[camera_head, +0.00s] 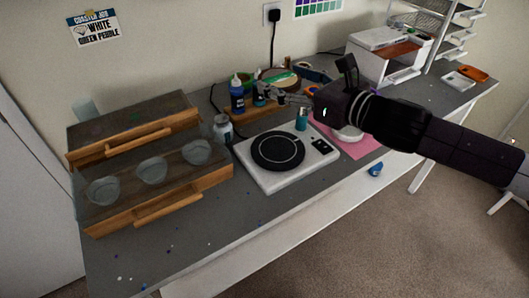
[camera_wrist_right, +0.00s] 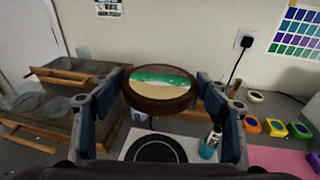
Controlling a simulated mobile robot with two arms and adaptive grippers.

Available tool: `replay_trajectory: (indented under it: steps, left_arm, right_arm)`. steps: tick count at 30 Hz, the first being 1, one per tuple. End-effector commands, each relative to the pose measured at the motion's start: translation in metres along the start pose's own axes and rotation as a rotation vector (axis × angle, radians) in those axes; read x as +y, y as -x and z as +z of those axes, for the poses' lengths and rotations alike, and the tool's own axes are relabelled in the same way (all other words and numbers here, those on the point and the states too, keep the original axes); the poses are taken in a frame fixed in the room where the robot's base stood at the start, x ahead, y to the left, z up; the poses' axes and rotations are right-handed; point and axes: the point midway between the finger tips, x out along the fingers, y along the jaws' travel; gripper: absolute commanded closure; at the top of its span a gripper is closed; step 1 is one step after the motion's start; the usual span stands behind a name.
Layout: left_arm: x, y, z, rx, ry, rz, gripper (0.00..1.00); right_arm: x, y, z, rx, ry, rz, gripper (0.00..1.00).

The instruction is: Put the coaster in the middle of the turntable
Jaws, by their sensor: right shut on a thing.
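The coaster (camera_wrist_right: 160,84) is a round dark-rimmed disc with a green, white and sandy top. In the right wrist view it sits between both fingers of my right gripper (camera_wrist_right: 161,95), which is shut on it. The coaster also shows in the head view (camera_head: 279,76), partly behind my right gripper (camera_head: 272,92). The turntable (camera_head: 277,151) is a black round plate on a white base; its plate is empty. It shows below the coaster in the right wrist view (camera_wrist_right: 156,150). The held coaster is above and behind the turntable, apart from it. My left gripper is not in view.
A wooden rack (camera_head: 207,181) with several clear cups stands left of the turntable. A small jar (camera_head: 222,129), a blue bottle (camera_head: 237,97) and a teal bottle (camera_head: 302,120) stand around it. A pink mat (camera_head: 362,149) lies to the right. The front left of the bench is mostly clear.

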Motion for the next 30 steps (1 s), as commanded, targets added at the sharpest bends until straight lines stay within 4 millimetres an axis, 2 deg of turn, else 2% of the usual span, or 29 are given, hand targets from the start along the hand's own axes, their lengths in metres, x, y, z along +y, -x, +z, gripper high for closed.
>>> replay_trajectory:
  steps: [11, 21, 30]
  left_arm:
    - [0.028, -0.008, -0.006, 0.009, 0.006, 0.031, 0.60]
    - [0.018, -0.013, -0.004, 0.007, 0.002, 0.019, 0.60]
    - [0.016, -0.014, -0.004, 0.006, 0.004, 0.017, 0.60]
  right_arm:
    - [0.001, -0.010, -0.069, 0.003, -0.006, 0.002, 0.57]
    - [0.001, -0.020, -0.137, 0.004, -0.006, 0.001, 0.57]
    - [0.001, -0.025, -0.164, 0.001, -0.003, 0.002, 0.57]
